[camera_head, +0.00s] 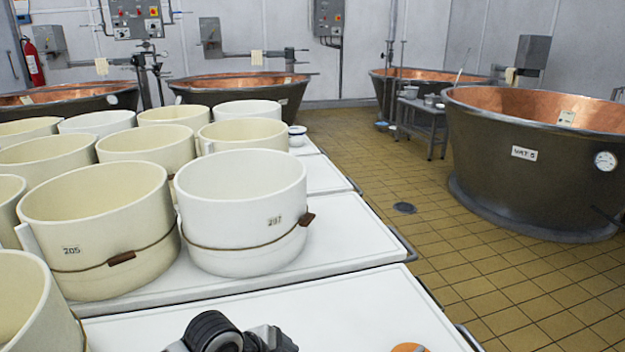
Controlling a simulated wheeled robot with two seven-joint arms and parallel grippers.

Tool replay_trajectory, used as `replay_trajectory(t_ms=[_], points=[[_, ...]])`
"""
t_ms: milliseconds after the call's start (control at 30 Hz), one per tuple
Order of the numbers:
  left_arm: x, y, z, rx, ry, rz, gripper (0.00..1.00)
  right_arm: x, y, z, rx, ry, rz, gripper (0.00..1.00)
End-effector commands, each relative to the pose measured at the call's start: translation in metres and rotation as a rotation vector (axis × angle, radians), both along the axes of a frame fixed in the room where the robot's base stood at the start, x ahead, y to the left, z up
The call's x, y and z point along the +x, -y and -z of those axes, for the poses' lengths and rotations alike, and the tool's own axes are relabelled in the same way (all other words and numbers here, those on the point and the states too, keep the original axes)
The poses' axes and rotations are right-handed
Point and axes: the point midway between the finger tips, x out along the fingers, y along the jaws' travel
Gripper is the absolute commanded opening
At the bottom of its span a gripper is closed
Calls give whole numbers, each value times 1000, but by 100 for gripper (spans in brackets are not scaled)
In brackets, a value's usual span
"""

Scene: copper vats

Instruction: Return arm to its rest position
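A black and grey jointed part, which looks like a piece of my own arm, shows at the bottom edge, left of centre, over the near white table (345,312). The rest of it is cut off by the frame. No gripper fingers show, so I cannot see whether either gripper is open or holds anything. A small orange-brown piece shows at the bottom edge, right of centre; it is too cut off to identify.
White and cream round moulds crowd the tables at left; the nearest are mould 297 (243,206) and mould 205 (100,225). Copper-lined vat 5 (520,180) stands right, beyond tiled floor (440,240). A small bench (424,115) stands behind.

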Motion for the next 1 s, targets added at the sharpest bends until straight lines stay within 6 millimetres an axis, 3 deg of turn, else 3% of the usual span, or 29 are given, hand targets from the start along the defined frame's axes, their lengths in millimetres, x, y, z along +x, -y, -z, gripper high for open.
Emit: replay_trajectory(t_ms=[100, 200, 500, 700, 1000], points=[[-26, 10, 10, -188, -16, -251, 100, -1, 1, -6, -7, -10, 0, 36], [-43, 3, 14, -326, -20, -477, 100, 0, 1, -10, -11, -12, 0, 36], [-105, -66, 13, -578, 34, -1037, 100, 3, 3, -17, -27, -18, -1, 36], [-127, -94, 8, -623, 77, -1162, 100, 1, 4, -13, -33, -32, -1, 36], [-128, -96, 8, -627, 81, -1171, 100, 1, 4, -12, -34, -33, -1, 36]])
